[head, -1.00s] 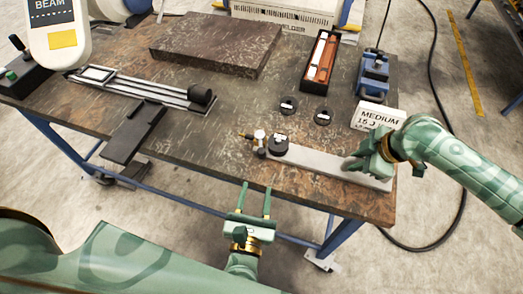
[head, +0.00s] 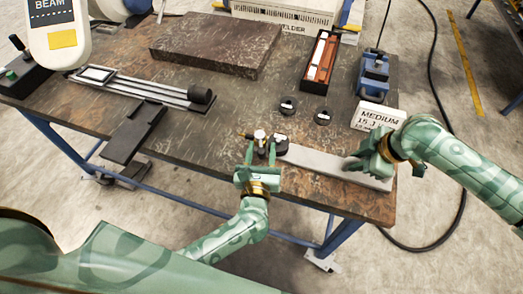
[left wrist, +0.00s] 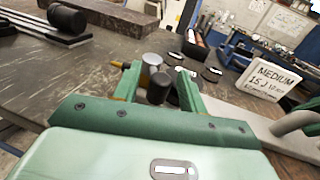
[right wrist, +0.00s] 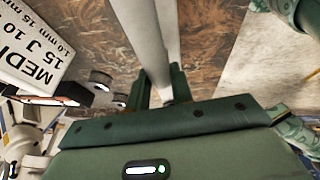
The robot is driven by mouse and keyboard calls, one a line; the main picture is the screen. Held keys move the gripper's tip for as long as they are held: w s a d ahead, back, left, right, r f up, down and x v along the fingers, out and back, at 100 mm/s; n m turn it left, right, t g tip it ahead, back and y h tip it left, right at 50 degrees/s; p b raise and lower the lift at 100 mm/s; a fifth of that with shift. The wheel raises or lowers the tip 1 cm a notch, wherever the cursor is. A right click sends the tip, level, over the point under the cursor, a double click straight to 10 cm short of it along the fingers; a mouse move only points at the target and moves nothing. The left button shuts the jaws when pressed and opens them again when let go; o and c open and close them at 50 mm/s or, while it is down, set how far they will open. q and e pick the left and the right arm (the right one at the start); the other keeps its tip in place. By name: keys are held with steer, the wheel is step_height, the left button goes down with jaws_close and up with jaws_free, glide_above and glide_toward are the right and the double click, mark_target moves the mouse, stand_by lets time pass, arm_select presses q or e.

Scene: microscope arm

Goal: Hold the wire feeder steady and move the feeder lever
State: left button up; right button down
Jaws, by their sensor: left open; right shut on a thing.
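The wire feeder (head: 325,162) is a long grey bar lying along the table's front right edge. At its left end are a silver cylinder (left wrist: 152,61), a brass tip (left wrist: 121,65) and a black round part (head: 281,143). A black knob (left wrist: 158,89), which looks like the feeder lever, stands between my left fingers. My left gripper (head: 261,153) is open around the knob, with a finger on each side; contact is not clear. My right gripper (head: 364,160) is shut on the feeder's grey handle (right wrist: 166,45) at the right end.
A sign reading MEDIUM (head: 378,117) stands close behind my right gripper. Two small black discs (head: 288,105) lie behind the feeder. An orange-lined tray (head: 320,62), a blue vise (head: 373,75) and a dark slab (head: 218,45) stand farther back. The table's middle is fairly clear.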

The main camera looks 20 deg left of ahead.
mark_target(259, 139)
steer(key=shift+r, duration=0.1)
arm_select(q)
jaws_close()
steer(key=shift+a, duration=0.1)
steer(key=m+h, duration=0.2)
steer(key=a+m+h, duration=0.1)
steer(key=m+h, duration=0.1)
steer(key=h, duration=0.1)
steer(key=a+m+h, duration=0.1)
steer(key=h, duration=0.1)
steer(key=shift+s+a+m+h, duration=0.2)
steer(key=shift+m+h, duration=0.1)
steer(key=shift+m, duration=0.1)
steer(key=shift+w+a+m+g+h, duration=0.1)
steer(key=shift+a+m+g+h, duration=0.35)
steer(key=shift+m+h, duration=0.6)
steer(key=shift+w+a+m+g+h, duration=0.1)
steer(key=shift+a+m+g+h, duration=0.2)
steer(key=shift+m+g+h, duration=0.75)
steer(key=shift+w+a+m+g+h, duration=0.15)
steer(key=shift+a+m+h, duration=0.35)
steer(key=shift+h, duration=0.9)
jaws_free()
steer(key=shift+s, duration=0.1)
